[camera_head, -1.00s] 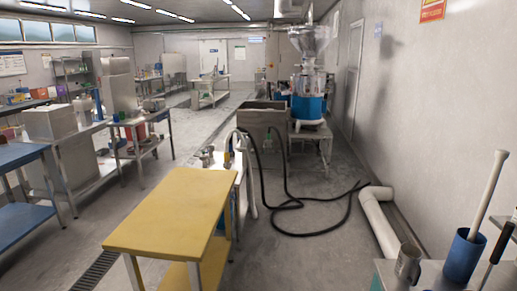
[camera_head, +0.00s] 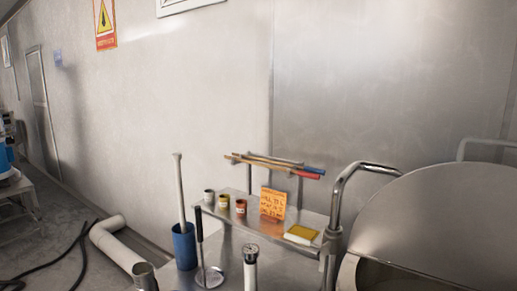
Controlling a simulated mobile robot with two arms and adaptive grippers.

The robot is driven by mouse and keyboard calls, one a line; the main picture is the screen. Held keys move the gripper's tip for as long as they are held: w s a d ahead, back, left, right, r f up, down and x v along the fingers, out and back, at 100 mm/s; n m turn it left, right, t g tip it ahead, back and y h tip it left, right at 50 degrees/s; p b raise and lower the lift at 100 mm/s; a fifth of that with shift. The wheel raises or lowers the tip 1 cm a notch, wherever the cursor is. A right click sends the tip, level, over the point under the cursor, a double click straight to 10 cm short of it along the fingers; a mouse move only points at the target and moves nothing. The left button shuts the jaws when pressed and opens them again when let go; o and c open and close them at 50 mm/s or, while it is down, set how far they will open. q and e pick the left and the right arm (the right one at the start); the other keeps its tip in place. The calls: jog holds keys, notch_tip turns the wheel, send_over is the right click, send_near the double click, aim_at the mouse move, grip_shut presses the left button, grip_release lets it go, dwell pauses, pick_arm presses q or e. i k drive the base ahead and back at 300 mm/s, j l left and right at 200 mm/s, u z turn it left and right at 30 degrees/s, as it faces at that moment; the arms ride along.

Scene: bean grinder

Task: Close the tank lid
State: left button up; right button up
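The tank lid (camera_head: 440,220) is a large grey metal disc at the right edge of the head view, cut off by the frame. It stands raised at a tilt, and a dark gap shows beneath its lower edge. Part of the tank rim (camera_head: 347,272) shows at the bottom right; the rest of the tank is out of frame. A bent metal tube (camera_head: 340,195) stands just left of the lid. Neither of my grippers is in view.
A metal bench (camera_head: 230,245) left of the tank holds a blue cup (camera_head: 184,246) with a long pale rod. Its shelf holds small jars (camera_head: 240,206), an orange card (camera_head: 272,203) and a yellow-topped block (camera_head: 301,234). A white floor pipe (camera_head: 113,245) runs along the wall.

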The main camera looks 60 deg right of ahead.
aim_at(457, 222)
jog(key=z, duration=0.9)
jog(key=k+z, duration=0.1)
jog(key=z, duration=0.85)
jog(key=k+z, duration=0.1)
jog(key=z, duration=0.8)
jog(key=k+z, duration=0.1)
jog(key=z, duration=0.35)
jog(key=i+j, duration=0.15)
jog(key=j, duration=0.15)
